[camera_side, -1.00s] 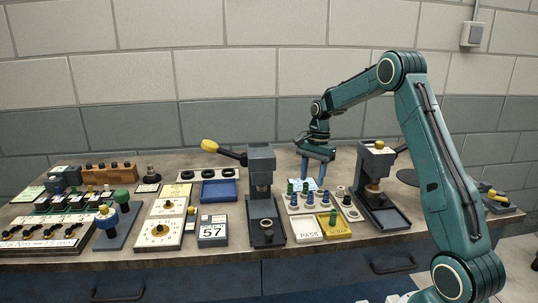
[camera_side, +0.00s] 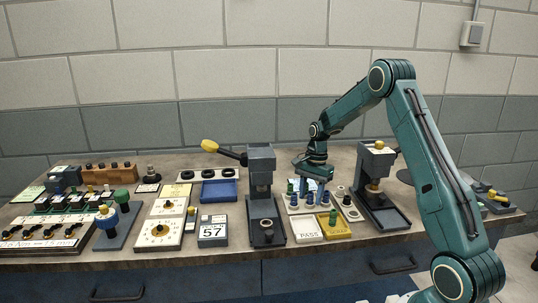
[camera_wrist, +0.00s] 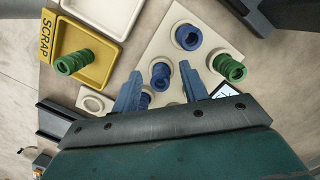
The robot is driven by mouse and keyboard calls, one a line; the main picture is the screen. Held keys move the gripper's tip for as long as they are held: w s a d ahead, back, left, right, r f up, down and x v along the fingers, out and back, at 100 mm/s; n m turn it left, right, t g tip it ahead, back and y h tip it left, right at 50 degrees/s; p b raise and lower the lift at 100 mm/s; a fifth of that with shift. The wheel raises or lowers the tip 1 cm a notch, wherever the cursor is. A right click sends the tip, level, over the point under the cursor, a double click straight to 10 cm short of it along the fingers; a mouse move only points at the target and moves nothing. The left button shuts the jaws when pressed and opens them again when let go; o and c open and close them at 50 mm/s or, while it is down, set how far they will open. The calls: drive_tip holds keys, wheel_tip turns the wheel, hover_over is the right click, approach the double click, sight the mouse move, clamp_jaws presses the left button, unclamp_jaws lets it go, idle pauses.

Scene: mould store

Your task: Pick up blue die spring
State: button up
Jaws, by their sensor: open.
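Several blue die springs stand on a pale board (camera_wrist: 205,88) in the wrist view. One blue die spring (camera_wrist: 160,76) is between and just beyond my fingertips, another (camera_wrist: 187,37) is farther off, and a third (camera_wrist: 145,99) is partly hidden beside the left finger. My gripper (camera_wrist: 158,82) is open and empty, pointing down over the board. In the side view, my gripper (camera_side: 314,190) is low over the board, with blue springs (camera_side: 309,199) close by. I cannot tell whether a finger touches a spring.
A green spring (camera_wrist: 229,68) stands on the board right of my fingers. A yellow SCRAP tray (camera_wrist: 85,45) holds another green spring (camera_wrist: 73,62). A white PASS tray (camera_side: 307,229) lies in front. Grey presses stand left (camera_side: 262,190) and right (camera_side: 377,185) of the board.

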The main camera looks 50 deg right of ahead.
sight(310, 193)
idle(0.5)
clamp_jaws()
drive_tip(key=shift+r, duration=0.15)
wheel_tip(310, 193, up, 20)
drive_tip(key=shift+f, duration=0.25)
idle(0.6)
drive_tip(key=shift+w+a, duration=0.1)
drive_tip(key=shift+a, duration=0.1)
idle(0.7)
